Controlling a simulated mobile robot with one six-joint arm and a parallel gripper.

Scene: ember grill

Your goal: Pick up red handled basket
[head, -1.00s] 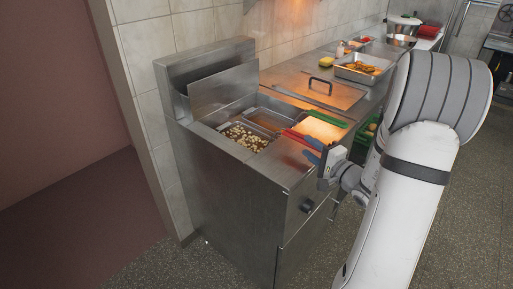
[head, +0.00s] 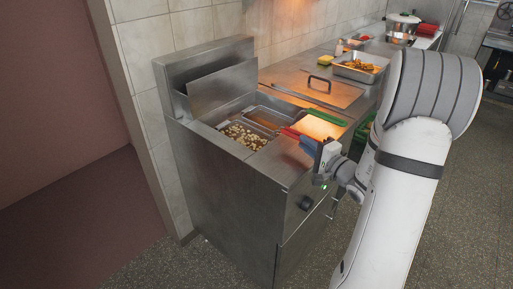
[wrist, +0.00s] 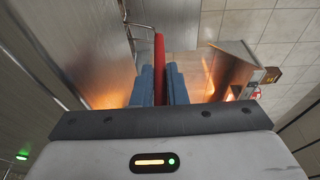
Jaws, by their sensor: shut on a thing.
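The red handle of the basket (wrist: 159,68) stands between the two blue fingers of my gripper (wrist: 159,88) in the wrist view. My gripper is shut on it. In the head view my gripper (head: 308,143) is at the front right edge of the fryer, and the red handle (head: 290,133) runs from it toward the fryer well. The wire basket (head: 264,117) lies at the well, partly behind the handle. I cannot tell whether it is lifted clear. A second handle, green (head: 329,117), lies just behind, beside a lit orange-tinted surface.
The steel fryer (head: 225,190) has pale pieces floating in its oil (head: 244,134). Behind it are a flat lid with a black handle (head: 318,88), a tray of fried food (head: 360,67) and a pot (head: 402,27). The floor at the lower left is clear.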

